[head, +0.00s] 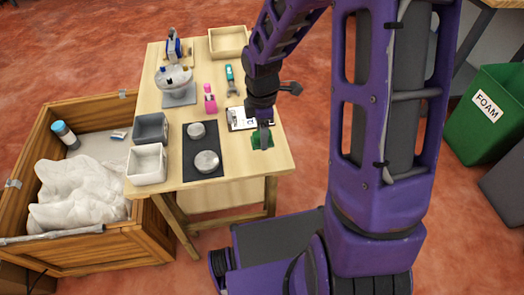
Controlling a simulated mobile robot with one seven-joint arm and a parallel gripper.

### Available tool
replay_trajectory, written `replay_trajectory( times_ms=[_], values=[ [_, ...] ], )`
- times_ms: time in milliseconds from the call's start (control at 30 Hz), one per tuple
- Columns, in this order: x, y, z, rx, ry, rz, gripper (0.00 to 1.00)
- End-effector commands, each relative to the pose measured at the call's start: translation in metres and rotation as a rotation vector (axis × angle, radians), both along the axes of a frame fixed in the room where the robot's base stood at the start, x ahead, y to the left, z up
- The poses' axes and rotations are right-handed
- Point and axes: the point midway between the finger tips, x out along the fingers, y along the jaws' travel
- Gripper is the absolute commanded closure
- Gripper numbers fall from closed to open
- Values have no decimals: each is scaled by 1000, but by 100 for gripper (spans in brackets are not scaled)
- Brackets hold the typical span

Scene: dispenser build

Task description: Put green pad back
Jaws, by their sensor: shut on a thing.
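The green pad (257,141) is at the right side of the wooden table, near its right edge. My gripper (264,138) points down at it and is shut on it. The fingers cover part of the pad, and I cannot tell whether the pad touches the tabletop or is slightly raised. A white sheet or clipboard with dark marks (238,119) lies just behind the pad, partly hidden by my gripper.
On the table (250,178) are a black mat (203,168) with two grey discs, a grey bin (150,128), a white bin (147,164), a pink bottle (210,100) and a wooden tray (228,42). A wooden crate (85,258) stands left; a green FOAM bin (488,118) stands right.

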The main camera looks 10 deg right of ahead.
Motion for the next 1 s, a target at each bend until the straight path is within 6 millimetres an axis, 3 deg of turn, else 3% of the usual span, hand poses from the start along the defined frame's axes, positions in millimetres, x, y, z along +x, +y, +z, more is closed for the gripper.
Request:
replay_trajectory(
  times_ms=[33,267,467,867,900,1000],
  values=[
    [-1,0,-10,0,3,2,100],
    [0,0,-28,0,1,1,100],
    [0,0,-56,0,1,3,100],
    [0,0,-62,0,0,2,100],
    [0,0,-60,0,-1,2,39],
    [0,0,-60,0,-1,2,21]
  ],
)
